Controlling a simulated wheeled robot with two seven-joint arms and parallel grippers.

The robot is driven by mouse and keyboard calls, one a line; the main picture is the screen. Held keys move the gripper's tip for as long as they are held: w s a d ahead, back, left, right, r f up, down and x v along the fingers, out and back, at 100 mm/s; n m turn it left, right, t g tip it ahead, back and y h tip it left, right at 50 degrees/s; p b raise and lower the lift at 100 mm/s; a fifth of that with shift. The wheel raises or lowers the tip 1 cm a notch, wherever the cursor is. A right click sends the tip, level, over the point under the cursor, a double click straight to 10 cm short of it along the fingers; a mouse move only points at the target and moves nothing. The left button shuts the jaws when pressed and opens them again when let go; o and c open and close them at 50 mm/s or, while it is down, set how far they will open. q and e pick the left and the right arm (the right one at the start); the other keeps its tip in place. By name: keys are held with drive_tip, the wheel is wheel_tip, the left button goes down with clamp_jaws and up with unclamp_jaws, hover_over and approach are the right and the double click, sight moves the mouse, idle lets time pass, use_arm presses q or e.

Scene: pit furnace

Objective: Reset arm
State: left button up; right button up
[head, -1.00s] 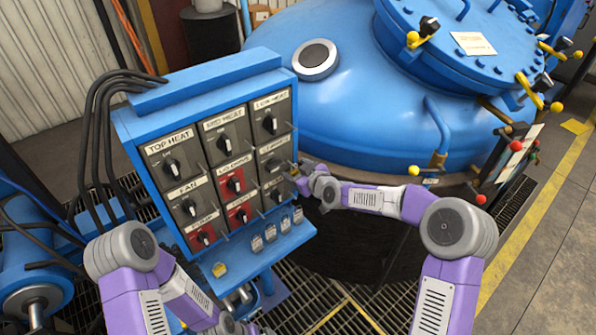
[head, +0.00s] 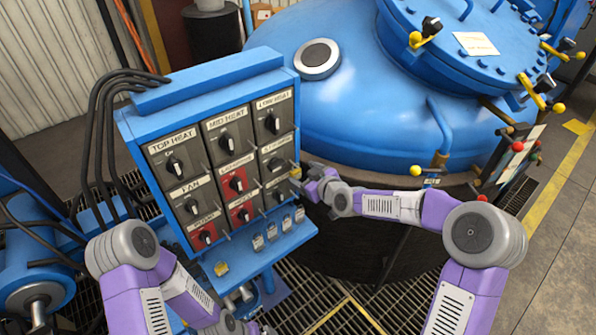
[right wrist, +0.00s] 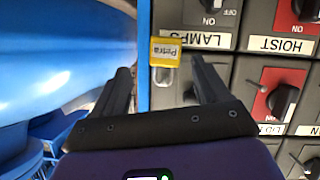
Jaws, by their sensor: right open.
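The blue control panel (head: 208,88) with several rotary switches stands left of centre in the head view. My right gripper (head: 300,180) is at its right edge, by the lower switches. In the right wrist view my right gripper (right wrist: 160,72) is open, with its two dark fingers apart. A yellow-topped tag or padlock marked "Petra" (right wrist: 165,52) lies just beyond and between the fingertips, against the panel edge; nothing is clamped. My left arm (head: 130,250) is bent at the lower left, and its gripper is too hidden at the bottom edge to judge.
The blue furnace vessel (head: 365,115) fills the space behind my right forearm. Several padlocks hang at the shelf (head: 265,255) below the switches, with one yellow padlock (head: 221,268) at its left. Floor at the right is clear.

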drive_tip(key=s+d+f+m+g+h, duration=0.1)
drive_tip(key=s+f+m+g, duration=0.4)
drive_tip(key=s+f, duration=1.2)
drive_tip(key=s+d+f+m+g, duration=0.1)
drive_tip(key=s+f+m+g, duration=0.2)
drive_tip(key=s+f, duration=0.4)
drive_tip(key=s+d+f+m+g+h, duration=0.1)
drive_tip(key=s+f+m+g, duration=0.2)
drive_tip(key=s+f, duration=0.4)
drive_tip(key=s, duration=0.4)
drive_tip(key=shift+s, duration=0.4)
